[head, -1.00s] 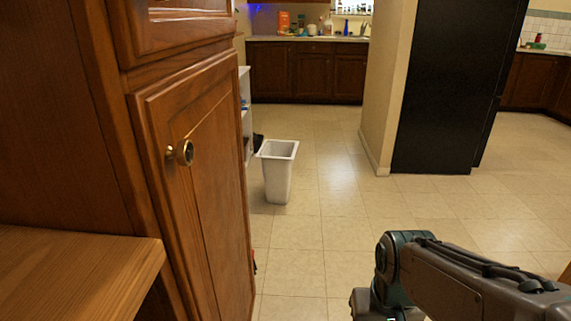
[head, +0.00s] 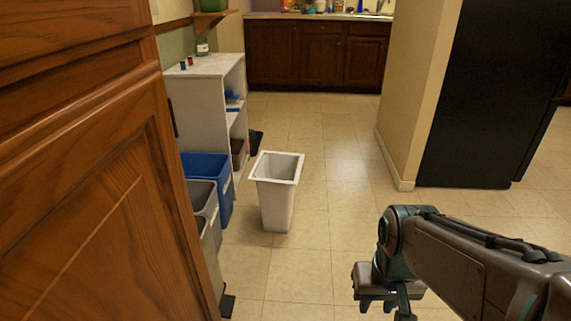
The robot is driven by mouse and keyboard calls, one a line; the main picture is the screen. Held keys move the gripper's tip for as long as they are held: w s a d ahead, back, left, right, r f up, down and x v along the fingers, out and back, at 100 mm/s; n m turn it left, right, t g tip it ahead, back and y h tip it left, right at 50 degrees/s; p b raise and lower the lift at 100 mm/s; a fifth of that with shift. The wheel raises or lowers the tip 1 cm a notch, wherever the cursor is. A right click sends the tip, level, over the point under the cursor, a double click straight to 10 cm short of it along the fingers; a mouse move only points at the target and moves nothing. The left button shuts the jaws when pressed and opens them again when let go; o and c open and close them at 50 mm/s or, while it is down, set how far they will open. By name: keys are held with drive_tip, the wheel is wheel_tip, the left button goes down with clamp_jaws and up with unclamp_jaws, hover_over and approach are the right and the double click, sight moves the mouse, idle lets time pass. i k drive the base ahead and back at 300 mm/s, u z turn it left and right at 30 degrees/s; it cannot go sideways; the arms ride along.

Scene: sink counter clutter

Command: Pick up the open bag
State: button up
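I cannot make out an open bag in the head view. Small items (head: 322,6) stand on the far counter (head: 275,16), but they are cut by the top edge and too small to tell apart. My gripper (head: 388,306) hangs at the lower right over the floor, far from that counter. Its fingertips are partly cut off at the bottom edge, so its opening is unclear. I see nothing held in it.
A white bin (head: 277,200) stands on the floor ahead. Left of it are a blue bin (head: 208,178), grey bins (head: 203,205) and a white shelf unit (head: 205,98). A wooden cabinet (head: 85,190) is close left. A black fridge (head: 485,100) and wall (head: 418,90) stand right.

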sight(277, 177)
drive_tip(key=i, duration=0.75)
drive_tip(key=u, duration=0.55)
drive_tip(key=i, duration=1.7)
